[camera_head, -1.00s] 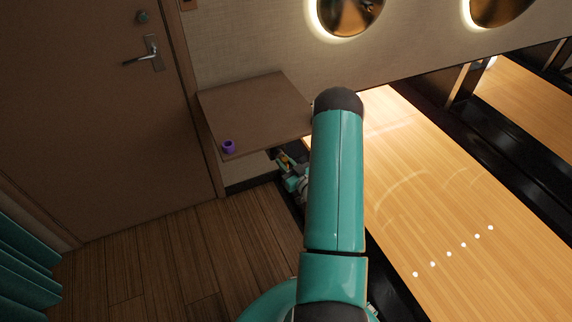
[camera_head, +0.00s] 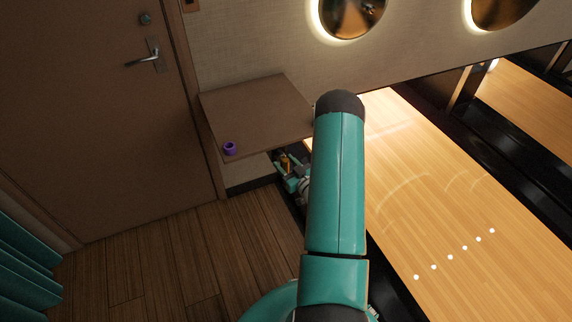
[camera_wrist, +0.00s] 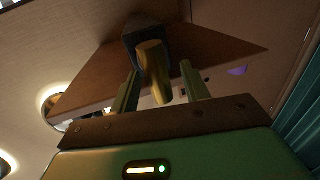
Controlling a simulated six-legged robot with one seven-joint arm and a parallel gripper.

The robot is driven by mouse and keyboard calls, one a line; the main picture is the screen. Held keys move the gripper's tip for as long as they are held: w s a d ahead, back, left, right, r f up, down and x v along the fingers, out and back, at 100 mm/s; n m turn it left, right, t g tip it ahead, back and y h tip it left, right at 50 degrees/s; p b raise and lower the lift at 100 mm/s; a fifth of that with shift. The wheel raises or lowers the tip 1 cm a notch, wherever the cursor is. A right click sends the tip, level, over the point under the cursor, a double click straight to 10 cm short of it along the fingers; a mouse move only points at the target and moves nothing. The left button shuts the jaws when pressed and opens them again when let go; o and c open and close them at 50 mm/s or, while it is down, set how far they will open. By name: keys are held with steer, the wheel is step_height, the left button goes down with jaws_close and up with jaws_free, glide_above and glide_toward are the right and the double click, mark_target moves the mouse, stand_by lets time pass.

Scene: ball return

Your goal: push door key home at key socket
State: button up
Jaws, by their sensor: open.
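In the wrist view a brass-coloured piece (camera_wrist: 154,72), seemingly the door key, stands between the two fingers of my gripper (camera_wrist: 160,88). Its far end meets a dark block (camera_wrist: 143,33) at the brown shelf, perhaps the key socket; I cannot tell how deep it sits. The fingers are apart, one on each side of the brass piece, with gaps visible. In the head view my gripper (camera_head: 286,164) is small and partly hidden by my arm, beside and below the shelf's right front part. A yellowish bit shows there.
A door (camera_head: 90,110) with handle and lock stands left. The bowling lane (camera_head: 440,190) lies right. Wooden floor (camera_head: 170,265) in front of the shelf is clear.

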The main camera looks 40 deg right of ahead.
steer(key=shift+s, duration=0.1)
steer(key=s+a, duration=0.1)
steer(key=s, duration=1.2)
steer(key=shift+s+a, duration=0.15)
steer(key=shift+s, duration=0.15)
steer(key=shift+w, duration=0.1)
steer(key=w+r+n+g, duration=0.2)
steer(key=w+r+g, duration=0.2)
steer(key=w+r, duration=0.8)
steer(key=w+a+r+g+h, duration=0.1)
steer(key=a+r+g+h, duration=0.15)
steer(key=a+r, duration=0.75)
steer(key=s+a+r+m+g+y, duration=0.1)
steer(key=s+a+r+m+g, duration=0.15)
steer(key=s+a+r, duration=0.6)
steer(key=s+a+r+g+y, duration=0.1)
steer(key=s+a+r, duration=0.2)
steer(key=s+a, duration=0.3)
steer(key=s+a+r+n+g+y, duration=0.1)
steer(key=s+a+r+g+y, duration=0.1)
steer(key=s+a, duration=0.4)
steer(key=shift+s+a+r, duration=0.3)
steer(key=shift+a+r, duration=0.1)
